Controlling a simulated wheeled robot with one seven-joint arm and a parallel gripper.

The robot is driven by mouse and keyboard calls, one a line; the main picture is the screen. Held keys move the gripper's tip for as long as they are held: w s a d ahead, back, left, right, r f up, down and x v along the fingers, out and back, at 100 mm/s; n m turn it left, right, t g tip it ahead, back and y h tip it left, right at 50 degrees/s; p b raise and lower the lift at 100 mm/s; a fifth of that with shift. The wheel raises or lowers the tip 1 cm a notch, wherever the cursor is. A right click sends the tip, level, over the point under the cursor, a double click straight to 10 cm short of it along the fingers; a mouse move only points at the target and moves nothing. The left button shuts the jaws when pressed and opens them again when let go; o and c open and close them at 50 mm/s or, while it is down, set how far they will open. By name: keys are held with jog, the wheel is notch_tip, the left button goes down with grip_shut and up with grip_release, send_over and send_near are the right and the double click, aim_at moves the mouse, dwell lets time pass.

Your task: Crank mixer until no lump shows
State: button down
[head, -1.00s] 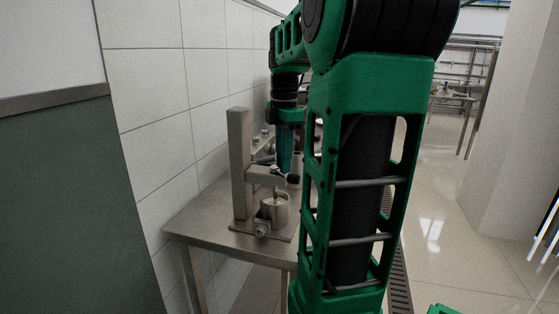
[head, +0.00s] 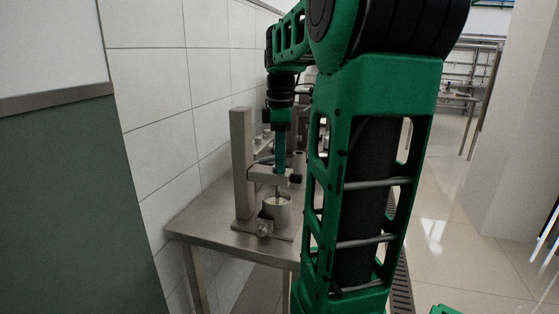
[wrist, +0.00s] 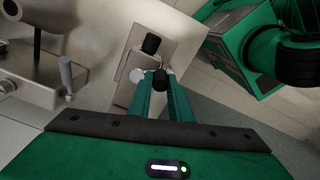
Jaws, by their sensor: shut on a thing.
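The mixer stands on a steel table, with an upright grey post (head: 242,165), a horizontal arm and a metal cup (head: 277,212) below it. A thin shaft runs down from the arm into the cup. A black piece (head: 295,179) sits at the arm's near end. My gripper (head: 280,170) points down over the arm. In the wrist view, my gripper (wrist: 159,80) is shut on a dark crank knob (wrist: 160,79) between its fingertips. Another black piece (wrist: 150,44) shows beyond it. The cup's contents are too small to make out, so I cannot tell about any lump.
The steel table (head: 205,222) stands against a tiled wall (head: 160,110). Other metal fittings (head: 299,160) stand behind the mixer, partly hidden by my arm. A green-grey panel (head: 70,200) fills the left. Open floor (head: 450,240) lies at the right.

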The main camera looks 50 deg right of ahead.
jog(key=shift+w+a+m, duration=0.2)
jog(key=shift+w+m, duration=0.55)
jog(key=shift+m, duration=1.65)
jog(key=shift+w+a+m, duration=0.15)
jog(key=shift+w+m, duration=0.6)
jog(key=shift+m, duration=1.65)
jog(key=shift+w+a+m, duration=0.2)
jog(key=shift+w+m, duration=0.55)
jog(key=shift+m, duration=1.65)
jog(key=c, duration=1.6)
grip_release()
jog(key=shift+w+r, duration=0.1)
jog(key=shift+r, duration=5.25)
